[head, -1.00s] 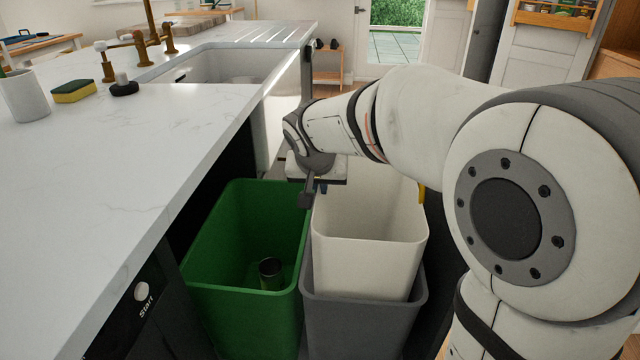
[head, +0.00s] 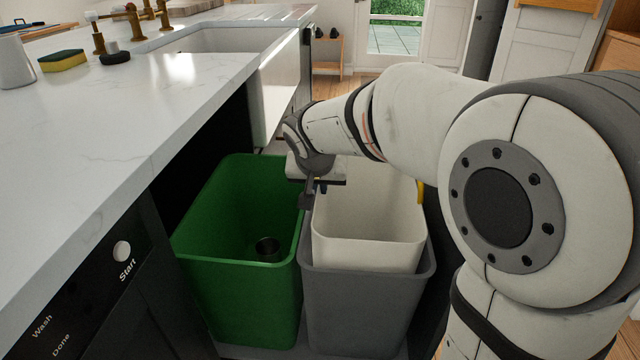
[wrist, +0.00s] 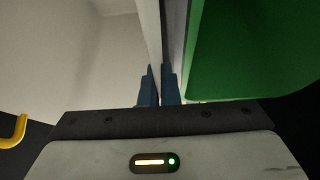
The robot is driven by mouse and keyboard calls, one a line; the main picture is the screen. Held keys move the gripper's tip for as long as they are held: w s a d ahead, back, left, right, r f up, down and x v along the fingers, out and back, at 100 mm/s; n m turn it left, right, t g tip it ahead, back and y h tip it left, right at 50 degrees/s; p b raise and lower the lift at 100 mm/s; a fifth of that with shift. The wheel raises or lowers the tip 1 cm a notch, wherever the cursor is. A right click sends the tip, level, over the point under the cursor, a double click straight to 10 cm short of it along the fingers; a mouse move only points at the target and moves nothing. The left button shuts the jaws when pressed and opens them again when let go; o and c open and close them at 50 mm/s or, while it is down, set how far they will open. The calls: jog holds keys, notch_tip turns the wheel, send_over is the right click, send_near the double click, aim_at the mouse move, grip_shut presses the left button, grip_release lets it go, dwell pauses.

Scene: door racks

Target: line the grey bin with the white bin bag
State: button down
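The white bin bag (head: 368,252) stands open like a stiff box, its lower part inside the grey bin (head: 365,310) and its upper part above the bin's rim. A yellow piece (head: 420,190) shows at its right side, and a yellow loop (wrist: 14,135) shows in the wrist view. My gripper (head: 307,198) is at the bag's left rim, beside the green bin. In the wrist view, the blue fingers of my gripper (wrist: 158,88) are close together on the bag's thin wall (wrist: 148,30). My arm hides the bag's far right rim.
A green bin (head: 245,290) stands close on the left with a dark can (head: 267,248) inside. The worktop (head: 110,120) with sink (head: 215,45), sponge (head: 62,60) and brass taps runs along the left. A dishwasher front (head: 100,290) is at lower left.

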aim_at(321, 205)
jog(key=shift+f+b, duration=1.2)
jog(key=shift+f, duration=0.65)
jog(key=shift+s+f, duration=0.1)
jog(key=shift+f, duration=0.05)
jog(key=c, duration=1.6)
grip_release()
jog(key=shift+s+f, duration=0.1)
jog(key=shift+f, duration=0.05)
jog(key=r+p, duration=0.7)
jog(key=r, duration=0.3)
jog(key=r+p, duration=0.7)
jog(key=r, duration=0.3)
jog(key=shift+w+r, duration=0.2)
jog(key=shift+r, duration=0.1)
